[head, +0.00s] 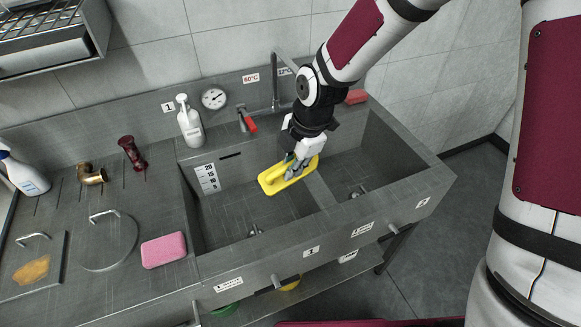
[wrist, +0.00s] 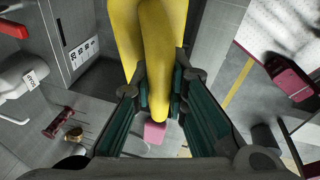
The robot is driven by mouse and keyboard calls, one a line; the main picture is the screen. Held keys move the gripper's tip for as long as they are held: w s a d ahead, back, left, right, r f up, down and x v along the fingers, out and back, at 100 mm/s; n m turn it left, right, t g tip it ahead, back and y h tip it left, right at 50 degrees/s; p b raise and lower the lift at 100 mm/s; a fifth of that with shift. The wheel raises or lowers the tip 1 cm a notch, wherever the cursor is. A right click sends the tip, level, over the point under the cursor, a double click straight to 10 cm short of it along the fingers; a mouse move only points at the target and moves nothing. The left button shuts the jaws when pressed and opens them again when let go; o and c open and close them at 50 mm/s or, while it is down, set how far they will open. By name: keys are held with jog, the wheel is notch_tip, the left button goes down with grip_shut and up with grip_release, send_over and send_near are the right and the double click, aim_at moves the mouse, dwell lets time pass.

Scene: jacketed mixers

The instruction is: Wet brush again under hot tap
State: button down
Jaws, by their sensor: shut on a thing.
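My gripper (head: 297,166) is shut on a yellow brush (head: 272,184) and holds it over the sink (head: 232,257), near the divider between its two basins. In the wrist view the brush (wrist: 160,50) fills the top middle between the jaws (wrist: 160,98). Its bristles are not visible. The red tap lever (head: 250,124) stands at the back edge of the sink below a "60°C" sign (head: 251,78). A tall metal spout (head: 275,92) rises behind my wrist, partly hidden by the arm. I see no clear water stream.
A white pump bottle (head: 188,122) and a gauge (head: 214,98) are behind the left basin. A pink sponge (head: 163,250) lies on the left counter, with a lidded hatch (head: 108,248), brass elbow (head: 91,175) and dark red part (head: 131,153). A red block (head: 356,97) sits at the back right.

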jog(key=w+f+b, duration=0.2)
jog(key=w+b, duration=0.4)
jog(key=w, duration=0.5)
jog(key=shift+w+d+f, duration=0.15)
jog(key=shift+w+d, duration=0.15)
jog(key=shift+w, duration=0.05)
jog(key=shift+d, duration=0.15)
dwell(0.6)
jog(key=shift+d+p, duration=0.35)
jog(key=shift+d, duration=0.1)
jog(key=shift+a, duration=0.15)
jog(key=shift+a, duration=0.45)
jog(key=shift+d, duration=0.15)
jog(key=shift+d, duration=0.45)
jog(key=shift+a, duration=0.1)
